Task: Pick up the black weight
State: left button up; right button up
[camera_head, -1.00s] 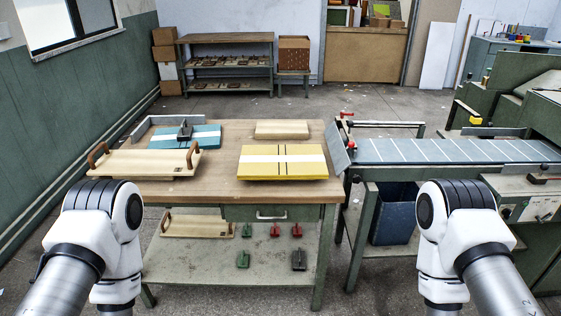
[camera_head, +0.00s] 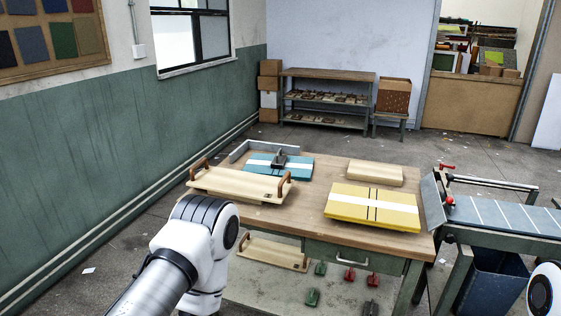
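The black weight (camera_head: 280,158) sits on top of the teal board stack with a white band (camera_head: 259,163) at the back left of the wooden workbench (camera_head: 300,217). A small upright handle shows on the weight. A wooden tray with two brown handles (camera_head: 236,184) lies in front of the teal stack. My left arm shows at the lower left, in front of the bench, but its gripper is out of the picture. Only a bit of my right arm shows at the right edge, and its gripper is not in view.
A yellow stack with a white band (camera_head: 372,205) and a pale wooden block (camera_head: 375,173) are on the bench's right half. A feeder conveyor (camera_head: 510,217) adjoins the right. The lower shelf holds another tray (camera_head: 273,253) and several red and green weights. A grey fence (camera_head: 251,149) edges the bench's back left.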

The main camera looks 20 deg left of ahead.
aim_at(279, 161)
jog(key=i+j+z, duration=0.1)
jog(key=j, duration=0.25)
jog(key=i+j+z, duration=0.1)
jog(key=i+j, duration=0.2)
jog(key=i+j+z, duration=0.1)
jog(key=j, duration=0.4)
jog(key=i, duration=0.05)
